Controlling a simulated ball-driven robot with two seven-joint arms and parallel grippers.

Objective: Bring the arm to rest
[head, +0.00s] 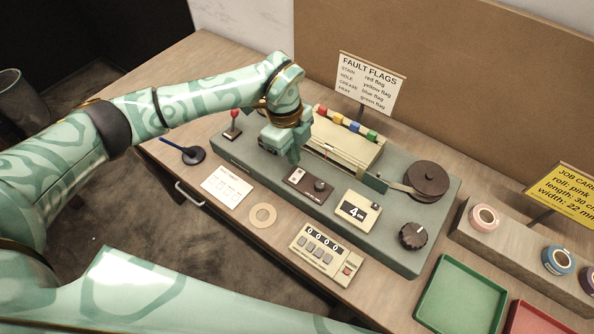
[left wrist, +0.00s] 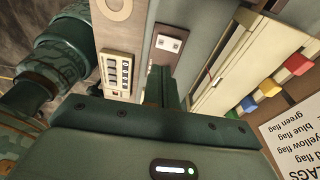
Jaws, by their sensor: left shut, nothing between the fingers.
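My left gripper (head: 294,155) is above the left part of the grey-green winding machine (head: 390,235), near a small dark switch panel (head: 308,186). Its fingers are shut with nothing between them. In the left wrist view the closed fingers (left wrist: 163,88) point at the machine, beside the cream cover. The cream cover (head: 345,147) carries several coloured flags along its back edge. My right gripper is not in view; a pale green arm link crosses the bottom of the head view.
A counter box (head: 321,252), a tan ring (head: 263,215) and a white card (head: 227,186) lie in front of the machine. A dark reel (head: 427,180) stands on its right. Tape rolls (head: 485,217) and a green tray (head: 461,296) are at right. A fault flags sign (head: 369,84) stands behind.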

